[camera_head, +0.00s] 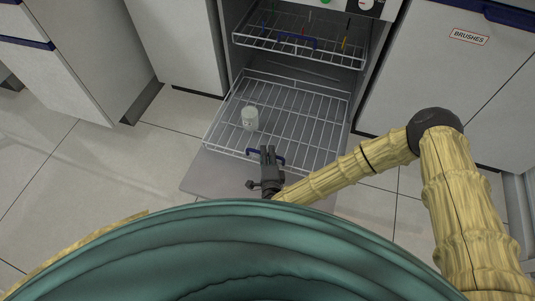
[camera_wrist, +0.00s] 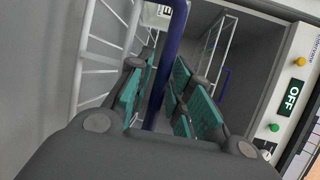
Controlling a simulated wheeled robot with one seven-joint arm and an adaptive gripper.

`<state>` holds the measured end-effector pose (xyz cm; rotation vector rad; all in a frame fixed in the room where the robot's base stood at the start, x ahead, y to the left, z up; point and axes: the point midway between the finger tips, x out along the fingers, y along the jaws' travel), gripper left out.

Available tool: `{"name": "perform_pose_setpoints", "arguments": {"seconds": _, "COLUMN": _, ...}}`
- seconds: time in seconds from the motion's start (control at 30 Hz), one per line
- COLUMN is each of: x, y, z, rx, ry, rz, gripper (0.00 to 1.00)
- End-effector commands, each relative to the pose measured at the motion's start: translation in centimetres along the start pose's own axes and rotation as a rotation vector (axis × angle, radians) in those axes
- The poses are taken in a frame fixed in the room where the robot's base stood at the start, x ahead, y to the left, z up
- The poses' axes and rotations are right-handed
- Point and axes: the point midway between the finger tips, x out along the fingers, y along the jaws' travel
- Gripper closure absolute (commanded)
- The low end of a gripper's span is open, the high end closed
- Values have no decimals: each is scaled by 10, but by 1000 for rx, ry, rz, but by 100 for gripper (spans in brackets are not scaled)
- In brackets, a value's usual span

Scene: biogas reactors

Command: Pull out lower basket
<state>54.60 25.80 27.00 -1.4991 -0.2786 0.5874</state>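The lower basket (camera_head: 318,125) is a white wire rack extended out of the cabinet, over the lowered grey door. Its blue handle (camera_head: 279,160) is at the middle of its front edge. My gripper (camera_head: 268,153) is at this handle. In the wrist view, the blue handle (camera_wrist: 168,55) runs between the teal-padded fingers of my gripper (camera_wrist: 165,85). Gaps show on both sides of the handle, so the fingers look open around it. A white jar-like container (camera_head: 250,118) stands upright on the left part of the lower basket.
The upper basket (camera_head: 300,42) holds several thin coloured items. The grey door (camera_head: 212,170) lies open beneath the lower basket. Cabinets stand on both sides, one with a BRUSHES label (camera_head: 469,37). A panel reads OFF (camera_wrist: 292,97). Floor at left is clear.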

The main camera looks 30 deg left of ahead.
Motion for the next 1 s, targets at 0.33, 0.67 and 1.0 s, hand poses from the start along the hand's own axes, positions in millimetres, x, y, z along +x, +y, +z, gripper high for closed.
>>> {"name": "perform_pose_setpoints", "arguments": {"seconds": 0.33, "x": -34, "y": 1, "z": 0, "rx": 2, "ry": 0, "rz": 3, "gripper": 79}}
{"name": "perform_pose_setpoints", "arguments": {"seconds": 0.67, "x": -93, "y": 1, "z": 0, "rx": 1, "ry": 0, "rz": 2, "gripper": 79}}
{"name": "perform_pose_setpoints", "arguments": {"seconds": 1.0, "x": -120, "y": 0, "z": -1, "rx": 0, "ry": 1, "rz": 1, "gripper": 79}}
